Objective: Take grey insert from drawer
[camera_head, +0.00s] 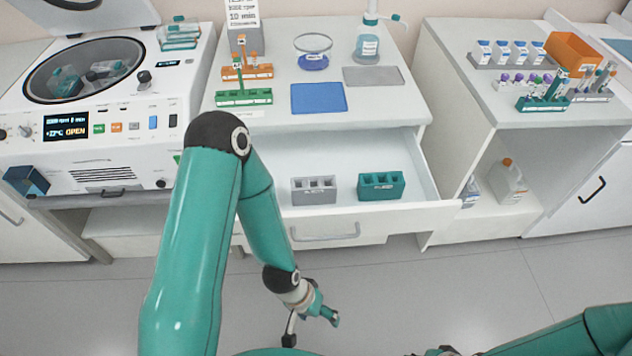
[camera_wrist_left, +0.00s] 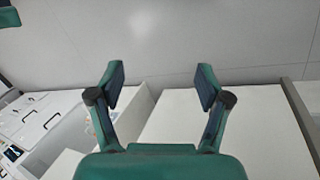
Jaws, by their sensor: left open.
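The drawer (camera_head: 340,213) is pulled open in the middle of the head view. The grey insert (camera_head: 314,190), a small block with several square wells, sits on the left in the drawer. A teal insert (camera_head: 381,186) of similar shape sits to its right, apart from it. My left gripper (camera_head: 311,326) is low in front of the drawer, below its front and apart from both inserts. In the left wrist view my left gripper (camera_wrist_left: 160,88) has its fingers spread with nothing between them. My right gripper cannot be made out; only part of that arm shows at the lower right.
The worktop above the drawer holds an orange rack (camera_head: 247,71), a green rack (camera_head: 243,97), a blue mat (camera_head: 318,98) and a grey mat (camera_head: 373,76). An open centrifuge (camera_head: 110,120) stands at left. The drawer floor around the inserts is clear.

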